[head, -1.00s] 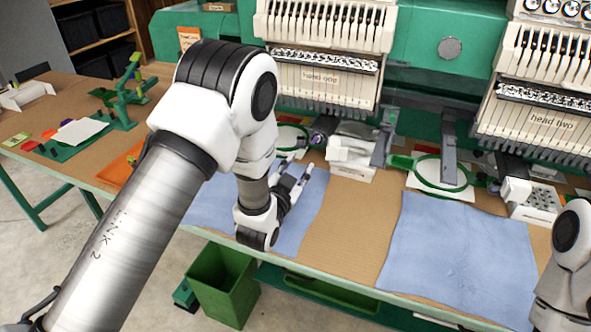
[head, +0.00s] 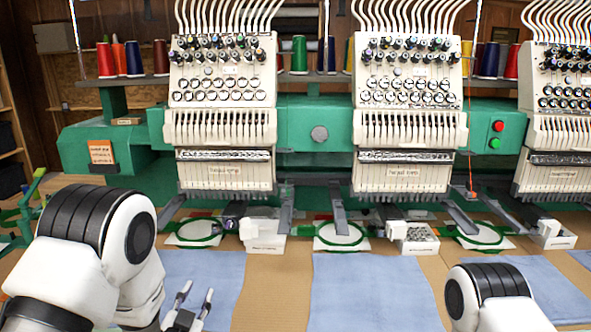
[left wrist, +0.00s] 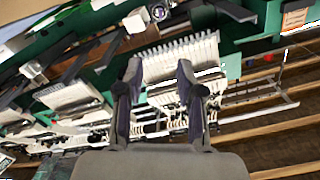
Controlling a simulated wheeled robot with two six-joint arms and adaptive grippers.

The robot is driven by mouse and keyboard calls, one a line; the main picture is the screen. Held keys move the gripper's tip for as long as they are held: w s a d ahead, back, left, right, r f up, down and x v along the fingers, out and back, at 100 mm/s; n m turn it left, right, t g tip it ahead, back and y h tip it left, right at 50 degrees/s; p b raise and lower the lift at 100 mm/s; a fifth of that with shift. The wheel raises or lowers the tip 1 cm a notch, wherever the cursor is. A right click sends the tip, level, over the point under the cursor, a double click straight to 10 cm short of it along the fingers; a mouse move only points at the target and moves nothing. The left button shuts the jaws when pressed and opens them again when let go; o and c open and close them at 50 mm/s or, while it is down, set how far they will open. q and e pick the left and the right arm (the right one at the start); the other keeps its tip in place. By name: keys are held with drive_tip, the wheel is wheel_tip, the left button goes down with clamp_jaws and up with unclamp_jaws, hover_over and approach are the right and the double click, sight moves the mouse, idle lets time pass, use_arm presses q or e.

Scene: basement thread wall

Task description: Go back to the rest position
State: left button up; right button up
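My left gripper (head: 193,302) shows low in the head view, over the blue cloth at the left. Its two fingers stand apart with nothing between them. In the left wrist view the fingers (left wrist: 162,98) are also spread and empty, with the embroidery machine tilted behind them. My right arm shows only as a white and black joint at the lower right of the head view; its gripper is out of the picture.
A green embroidery machine (head: 320,133) with several white heads spans the back. Green hoops (head: 342,234) sit in front of it. Blue cloths (head: 370,292) lie on the brown table top (head: 278,285). Thread cones (head: 299,54) stand above. Bare table shows between the cloths.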

use_arm(q)
drive_tip(key=s+a+f+n+g+y, duration=0.15)
drive_tip(key=s+f+g, duration=0.25)
drive_tip(key=s+f, duration=0.6)
drive_tip(key=s+a+f+n+g+h, duration=0.1)
drive_tip(key=s+a+f+g, duration=0.35)
drive_tip(key=f, duration=0.85)
drive_tip(key=s+f+n+g, duration=0.1)
drive_tip(key=s+f+g, duration=0.1)
drive_tip(key=s, duration=0.5)
drive_tip(key=s+d+f+n+g, duration=0.1)
drive_tip(key=s+g, duration=0.3)
drive_tip(key=s, duration=0.4)
drive_tip(key=s+d+f+n+g, duration=0.1)
drive_tip(key=s+f+g, duration=0.1)
drive_tip(key=s, duration=0.5)
drive_tip(key=shift+s+f+g, duration=0.2)
drive_tip(key=shift+f+g, duration=0.15)
drive_tip(key=shift+g, duration=0.5)
use_arm(e)
drive_tip(key=shift+r, duration=0.1)
use_arm(q)
drive_tip(key=shift+d, duration=0.1)
drive_tip(key=shift+s, duration=0.1)
